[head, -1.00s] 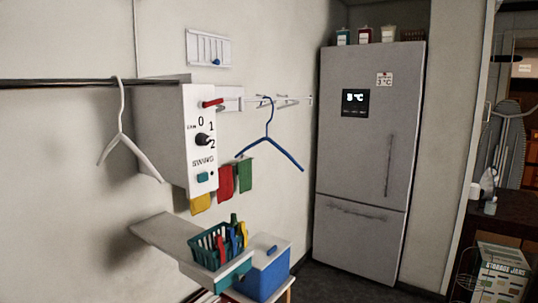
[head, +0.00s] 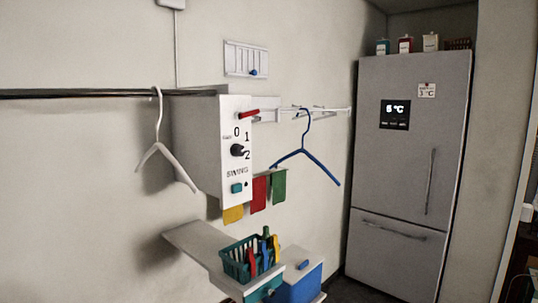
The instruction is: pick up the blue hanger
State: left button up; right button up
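The blue hanger (head: 307,156) hangs by its hook from the white wall rack (head: 326,111), to the right of the white control box and left of the fridge. Its arms slope down on both sides and nothing hangs on it. A white hanger (head: 160,148) hangs from the dark rod (head: 85,94) at the left. Neither of my grippers shows in the head view.
The white box (head: 237,155) with a dial and a red lever juts from the wall. Red, green and yellow cloths (head: 259,194) hang behind it. Below are a shelf (head: 195,243), a teal basket (head: 231,262) with pegs and a blue box (head: 302,287). A grey fridge (head: 408,160) stands right.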

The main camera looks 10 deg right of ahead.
aim_at(302, 150)
jog(key=i+l+u, duration=0.25)
jog(key=l, duration=0.4)
jog(key=l+u, duration=0.3)
jog(key=l, duration=0.35)
jog(key=i+l+u, duration=0.1)
jog(key=l+u, duration=0.15)
jog(key=l, duration=0.5)
